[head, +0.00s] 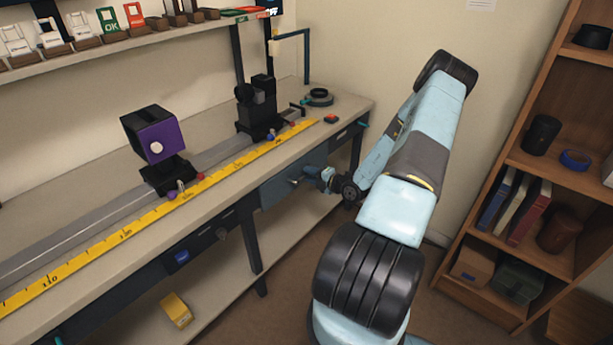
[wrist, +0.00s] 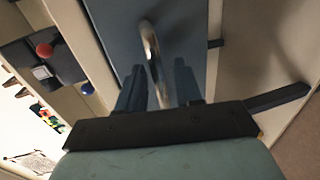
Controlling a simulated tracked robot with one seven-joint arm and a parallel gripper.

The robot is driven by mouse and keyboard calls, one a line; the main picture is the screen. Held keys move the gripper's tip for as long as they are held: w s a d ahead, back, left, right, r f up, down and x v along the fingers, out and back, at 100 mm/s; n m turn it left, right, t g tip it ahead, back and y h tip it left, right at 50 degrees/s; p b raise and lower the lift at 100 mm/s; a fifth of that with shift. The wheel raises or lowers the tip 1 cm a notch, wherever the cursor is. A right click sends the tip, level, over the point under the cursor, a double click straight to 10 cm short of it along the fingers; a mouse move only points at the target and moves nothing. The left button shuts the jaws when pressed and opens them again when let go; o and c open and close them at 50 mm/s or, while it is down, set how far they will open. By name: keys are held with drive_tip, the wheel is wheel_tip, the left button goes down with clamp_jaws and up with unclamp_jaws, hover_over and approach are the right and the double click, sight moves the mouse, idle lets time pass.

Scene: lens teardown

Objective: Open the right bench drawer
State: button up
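The right bench drawer (head: 279,190) has a blue-grey front under the bench top, and it looks closed. In the wrist view the drawer front (wrist: 112,14) fills the upper middle. Its curved metal handle (wrist: 152,55) stands out from the front toward my gripper (wrist: 158,82). The two dark blue fingers are apart, one on each side of the handle, with visible gaps; the handle's near end reaches between them. In the head view my gripper (head: 318,176) is at the drawer front, and the handle (head: 296,181) shows only in part beside it.
The bench top (head: 222,152) carries a yellow ruler (head: 127,233), a rail, a purple box (head: 157,139) and a black mount (head: 259,105). A bench leg (head: 249,245) stands left of the drawer. A yellow box (head: 176,310) lies on the lower shelf. A wooden bookcase (head: 540,165) stands at right.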

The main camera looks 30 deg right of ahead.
drive_tip(key=shift+w+a+f, duration=0.1)
drive_tip(key=shift+w+a, duration=0.15)
drive_tip(key=shift+w, duration=0.25)
drive_tip(key=shift+c, duration=0.4)
clamp_jaws()
